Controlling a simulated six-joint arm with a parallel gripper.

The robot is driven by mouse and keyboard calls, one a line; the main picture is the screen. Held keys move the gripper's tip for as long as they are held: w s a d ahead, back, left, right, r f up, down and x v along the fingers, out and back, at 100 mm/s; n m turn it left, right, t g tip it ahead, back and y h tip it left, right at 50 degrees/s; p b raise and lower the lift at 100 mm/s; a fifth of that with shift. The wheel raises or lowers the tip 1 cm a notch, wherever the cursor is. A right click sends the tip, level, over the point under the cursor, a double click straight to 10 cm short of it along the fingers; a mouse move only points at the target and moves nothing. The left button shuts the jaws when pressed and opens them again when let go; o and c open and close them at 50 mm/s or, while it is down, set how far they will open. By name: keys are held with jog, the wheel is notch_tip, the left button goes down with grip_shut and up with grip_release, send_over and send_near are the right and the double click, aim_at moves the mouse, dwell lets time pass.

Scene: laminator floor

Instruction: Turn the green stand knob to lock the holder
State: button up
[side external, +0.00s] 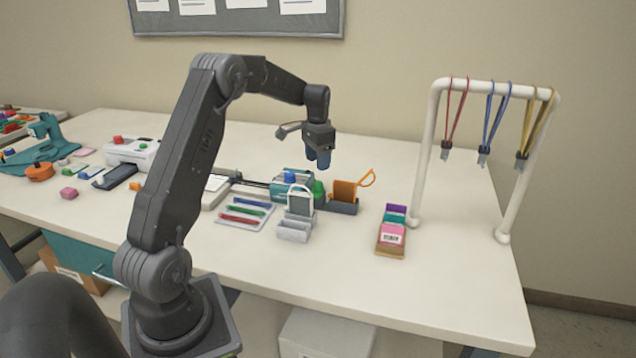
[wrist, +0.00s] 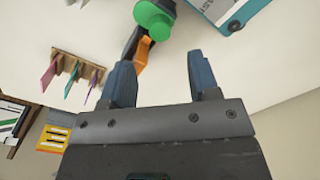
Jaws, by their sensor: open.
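The green knob (side external: 318,189) shows at the middle of the table in the side external view, between a teal device (side external: 290,187) and an orange holder (side external: 346,191) on a dark base. In the wrist view the round green knob (wrist: 154,18) is at the top, with an orange part below it. My gripper (side external: 319,160) hangs above the table, over the knob area and clear of it. In the wrist view its two blue fingers (wrist: 160,75) are apart with nothing between them, and the knob lies beyond the tips, to the left of centre.
A grey-white stand (side external: 294,230) and a tray of coloured pens (side external: 240,215) are left of the knob. A card rack (side external: 391,236) is to the right. A white frame (side external: 425,150) with hanging lanyards stands at the right. The front right tabletop (side external: 460,290) is clear.

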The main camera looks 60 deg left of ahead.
aim_at(318, 182)
notch_tip(318, 182, down, 8)
jog(key=shift+r, duration=0.1)
dwell(0.4)
jog(key=c, duration=0.9)
